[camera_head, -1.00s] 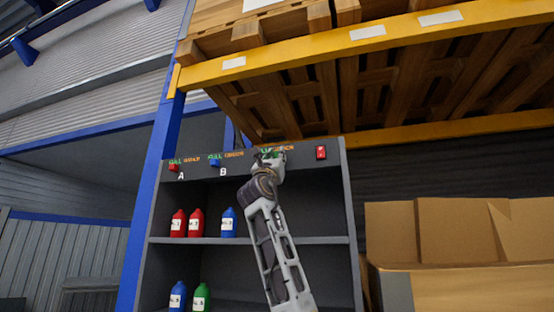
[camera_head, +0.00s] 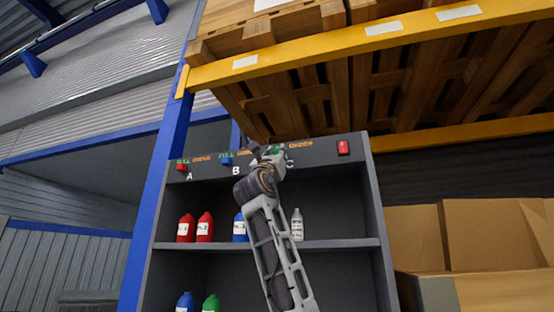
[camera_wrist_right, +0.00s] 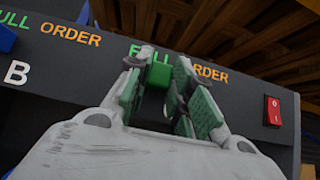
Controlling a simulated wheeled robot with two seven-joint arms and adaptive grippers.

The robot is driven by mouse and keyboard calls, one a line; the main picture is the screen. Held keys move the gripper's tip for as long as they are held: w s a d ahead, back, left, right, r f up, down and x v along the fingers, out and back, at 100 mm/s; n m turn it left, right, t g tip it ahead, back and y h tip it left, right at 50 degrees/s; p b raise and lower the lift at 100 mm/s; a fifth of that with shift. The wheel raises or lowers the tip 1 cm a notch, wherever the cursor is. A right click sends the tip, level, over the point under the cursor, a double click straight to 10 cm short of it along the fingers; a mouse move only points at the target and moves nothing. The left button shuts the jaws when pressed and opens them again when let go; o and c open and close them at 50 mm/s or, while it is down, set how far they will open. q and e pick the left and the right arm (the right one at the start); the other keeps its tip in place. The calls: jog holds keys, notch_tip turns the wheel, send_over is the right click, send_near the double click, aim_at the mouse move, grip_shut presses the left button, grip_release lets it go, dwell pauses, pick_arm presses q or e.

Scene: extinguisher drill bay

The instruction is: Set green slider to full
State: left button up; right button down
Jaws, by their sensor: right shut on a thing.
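The green slider (camera_wrist_right: 160,72) sits on the dark panel at the top of the shelf unit. In the right wrist view it is directly below the FULL label and left of the orange ORDER label. My right gripper (camera_wrist_right: 158,88) is shut on it, with green-padded fingers on either side. In the head view the same gripper (camera_head: 268,156) is at the panel, just left of the letter C, and hides most of the slider. My left gripper is not in view.
A blue slider (camera_head: 227,159) and a red slider (camera_head: 182,166) are to the left on the panel. A red rocker switch (camera_wrist_right: 273,111) is to the right. Several bottles stand on the shelves below. Wooden pallets (camera_head: 300,95) on a yellow beam overhang the panel. Cardboard boxes (camera_head: 480,235) stand at right.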

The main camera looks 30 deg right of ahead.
jog(key=c, duration=1.7)
grip_release()
jog(key=o, duration=0.5)
jog(key=shift+w+a, duration=0.2)
jog(key=shift+w, duration=0.05)
jog(key=shift+c, duration=0.2)
jog(key=shift+s, duration=0.2)
jog(key=shift+f, duration=0.15)
jog(key=v, duration=1.1)
jog(key=shift+a+f, duration=0.25)
jog(key=shift+a, duration=0.05)
